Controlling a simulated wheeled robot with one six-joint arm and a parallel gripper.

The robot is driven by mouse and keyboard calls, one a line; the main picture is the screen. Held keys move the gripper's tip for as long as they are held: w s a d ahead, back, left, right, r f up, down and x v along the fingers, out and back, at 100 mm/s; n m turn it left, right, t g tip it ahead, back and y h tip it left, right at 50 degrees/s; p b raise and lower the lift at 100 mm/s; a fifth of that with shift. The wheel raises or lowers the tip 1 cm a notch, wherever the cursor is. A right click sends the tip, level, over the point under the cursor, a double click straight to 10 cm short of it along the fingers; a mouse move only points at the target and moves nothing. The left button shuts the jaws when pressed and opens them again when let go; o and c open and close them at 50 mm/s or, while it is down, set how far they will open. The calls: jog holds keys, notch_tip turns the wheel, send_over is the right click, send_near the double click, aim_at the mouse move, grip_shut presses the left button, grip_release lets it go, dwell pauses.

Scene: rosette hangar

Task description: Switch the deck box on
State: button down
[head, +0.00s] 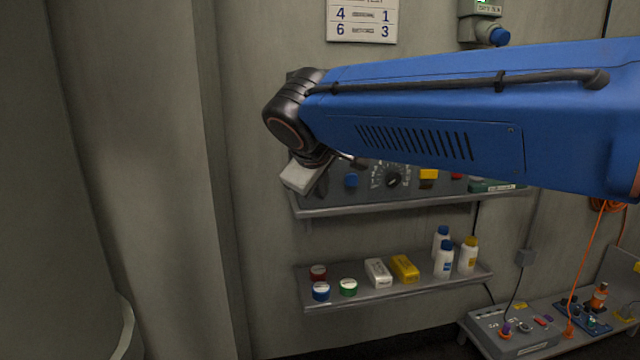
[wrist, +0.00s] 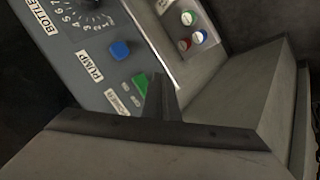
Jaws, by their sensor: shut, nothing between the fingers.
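A grey control box (head: 372,190) stands on the upper shelf, partly hidden by my arm. In the wrist view its sloped grey face (wrist: 92,48) carries a black dial marked BOTTLE (wrist: 85,8), a blue button marked PUMP (wrist: 120,50) and a green switch (wrist: 140,86) by a small label that I cannot read surely. No label naming the deck box is readable. My gripper (wrist: 158,82) is shut and empty, its dark fingertips beside the green switch; I cannot tell whether they touch it. In the head view the fingers are hard to make out below the pale gripper housing (head: 299,177).
The lower shelf (head: 365,297) holds jars with coloured lids, two small packs and several bottles. At lower right, another grey box (head: 487,322) with coloured controls stands on a bench, with orange cables nearby. A wall pillar (head: 160,180) rises at left.

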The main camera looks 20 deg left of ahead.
jog(key=shift+w+a, duration=0.2)
jog(key=shift+w, duration=0.3)
jog(key=shift+w+a, duration=0.2)
jog(key=shift+w, duration=0.3)
dwell(1.4)
jog(key=shift+w+a, duration=0.15)
jog(key=shift+w, duration=0.2)
jog(key=shift+w+a+r, duration=0.1)
jog(key=shift+w, duration=0.05)
dwell(0.8)
jog(key=shift+s, duration=0.45)
jog(key=shift+s+d, duration=0.35)
jog(key=shift+s, duration=0.4)
jog(key=shift+s+d, duration=0.4)
jog(key=shift+s, duration=0.4)
jog(key=shift+s+d, duration=0.35)
jog(key=shift+s, duration=0.4)
